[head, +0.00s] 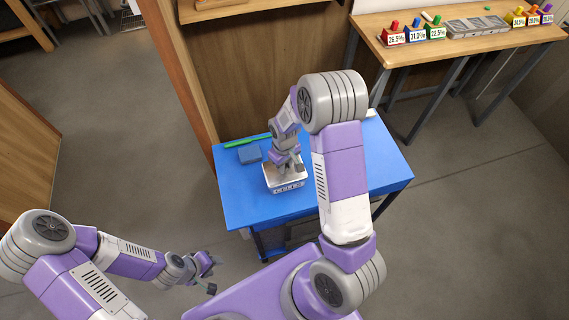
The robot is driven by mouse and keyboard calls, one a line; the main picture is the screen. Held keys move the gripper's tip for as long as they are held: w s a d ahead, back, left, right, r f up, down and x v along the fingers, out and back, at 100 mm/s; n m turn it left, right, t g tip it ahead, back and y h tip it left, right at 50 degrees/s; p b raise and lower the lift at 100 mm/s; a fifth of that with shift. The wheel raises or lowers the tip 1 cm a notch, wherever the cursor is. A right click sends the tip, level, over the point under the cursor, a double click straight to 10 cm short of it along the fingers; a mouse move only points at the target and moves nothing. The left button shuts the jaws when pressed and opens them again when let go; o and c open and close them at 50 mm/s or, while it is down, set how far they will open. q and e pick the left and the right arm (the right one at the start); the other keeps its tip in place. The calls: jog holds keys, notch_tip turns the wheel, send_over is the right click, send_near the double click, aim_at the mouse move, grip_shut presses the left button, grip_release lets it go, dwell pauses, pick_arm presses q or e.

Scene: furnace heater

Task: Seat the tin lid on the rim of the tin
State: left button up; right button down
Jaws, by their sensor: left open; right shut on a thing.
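A pale, squarish tin (290,188) with dark marks on its front side stands near the front of the blue table. My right gripper (288,171) points down right over it and is shut. What it grips is most likely the tin lid, but the fingers and wrist largely cover it. I cannot tell whether the lid touches the rim or is level. My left gripper (213,274) is open and empty, low in front of the blue table's left front corner, well away from the tin.
The blue table (240,203) also carries a dark blue block (250,154) and a green stick (247,141) left of the tin. A wooden panel (180,70) rises behind. A wooden bench (455,48) with coloured labelled blocks stands back right. The table's right side is mostly bare.

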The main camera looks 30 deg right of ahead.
jog(key=shift+f+b, duration=0.55)
jog(key=shift+f, duration=0.3)
jog(key=c, duration=0.9)
grip_release()
jog(key=shift+r, duration=0.1)
notch_tip(320, 180, up, 8)
jog(key=shift+f+p, duration=0.2)
jog(key=shift+p, duration=0.6)
